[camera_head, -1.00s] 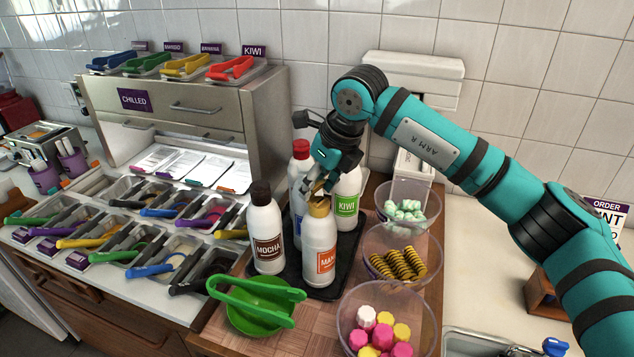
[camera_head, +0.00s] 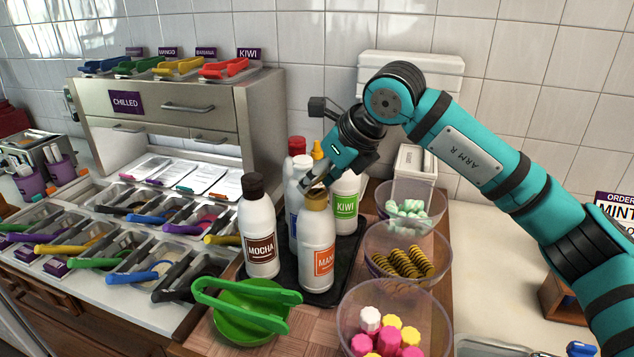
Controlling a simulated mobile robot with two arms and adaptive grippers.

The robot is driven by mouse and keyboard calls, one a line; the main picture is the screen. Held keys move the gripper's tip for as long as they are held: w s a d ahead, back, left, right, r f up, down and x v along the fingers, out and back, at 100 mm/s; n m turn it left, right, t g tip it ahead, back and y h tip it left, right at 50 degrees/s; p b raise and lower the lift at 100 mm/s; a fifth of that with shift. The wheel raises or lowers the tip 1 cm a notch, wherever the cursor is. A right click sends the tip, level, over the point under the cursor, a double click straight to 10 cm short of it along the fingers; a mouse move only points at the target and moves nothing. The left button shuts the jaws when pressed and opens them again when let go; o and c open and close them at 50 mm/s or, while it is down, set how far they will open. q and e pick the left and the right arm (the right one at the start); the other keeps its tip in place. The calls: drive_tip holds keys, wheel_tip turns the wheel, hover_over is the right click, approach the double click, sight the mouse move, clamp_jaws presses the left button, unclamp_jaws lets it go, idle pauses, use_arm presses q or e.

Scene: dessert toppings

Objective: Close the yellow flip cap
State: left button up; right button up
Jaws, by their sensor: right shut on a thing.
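The mango bottle (camera_head: 318,245) is white with an orange label and stands upright on a dark tray (camera_head: 346,262). Its yellow flip cap (camera_head: 316,202) is at the top, partly covered by my fingers; whether its lid is open or closed I cannot tell. My right gripper (camera_head: 312,187) comes down from the upper right, tilted, with its fingers shut at the cap. A yellow pointed tip (camera_head: 318,150) shows behind the gripper; what it belongs to is hidden. My left gripper is not in view.
The mocha bottle (camera_head: 261,240), kiwi bottle (camera_head: 346,207) and a red-capped bottle (camera_head: 297,146) crowd close around. Clear topping bowls (camera_head: 352,312) stand at right. A green bowl with tongs (camera_head: 240,318) is in front. Topping bins are at left.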

drive_tip(key=shift+r, duration=0.1)
drive_tip(key=o, duration=1.2)
drive_tip(key=shift+c, duration=0.2)
drive_tip(key=v, duration=1.2)
drive_tip(key=shift+r, duration=0.1)
